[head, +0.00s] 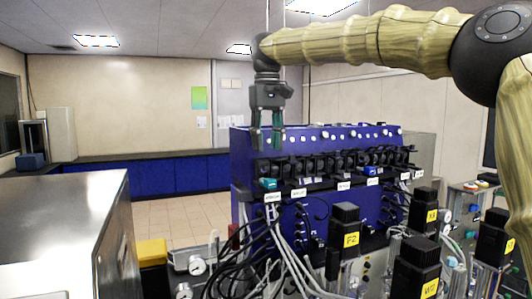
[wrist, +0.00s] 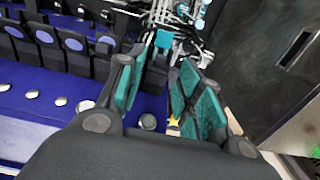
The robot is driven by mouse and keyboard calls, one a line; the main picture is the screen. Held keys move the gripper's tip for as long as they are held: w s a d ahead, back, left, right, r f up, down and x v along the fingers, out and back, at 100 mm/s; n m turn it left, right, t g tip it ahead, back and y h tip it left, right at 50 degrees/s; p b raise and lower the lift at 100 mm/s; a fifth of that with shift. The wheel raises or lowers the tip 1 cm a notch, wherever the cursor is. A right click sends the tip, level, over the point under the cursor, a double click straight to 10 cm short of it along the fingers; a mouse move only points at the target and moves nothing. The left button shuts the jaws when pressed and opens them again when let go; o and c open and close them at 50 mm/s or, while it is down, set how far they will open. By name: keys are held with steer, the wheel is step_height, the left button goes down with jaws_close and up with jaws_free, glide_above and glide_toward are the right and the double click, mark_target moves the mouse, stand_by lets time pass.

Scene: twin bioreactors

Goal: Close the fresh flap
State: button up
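My gripper (head: 267,138) hangs fingers down above the left end of the blue bioreactor cabinet (head: 300,222). Its teal-padded fingers are apart with nothing between them, also in the wrist view (wrist: 160,95). A row of black pump heads with flaps (head: 330,163) runs along the cabinet's upper front. A teal part (head: 268,184) sits at the row's left end, below my gripper and apart from it; a teal part also shows beyond the fingertips in the wrist view (wrist: 164,39). White labels (head: 299,193) are below the row, too small to read, so I cannot tell which flap is the fresh one.
Tubes and cables (head: 285,255) hang down the cabinet front. Black motor tops with yellow labels (head: 345,225) stand in front. A steel cabinet (head: 70,225) is at the left. A blue part (head: 370,171) sits further right in the row. Space around my gripper is free.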

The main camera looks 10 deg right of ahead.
mark_target(267, 166)
step_height(267, 166, up, 9)
steer(key=shift+f, duration=0.15)
stand_by(0.4)
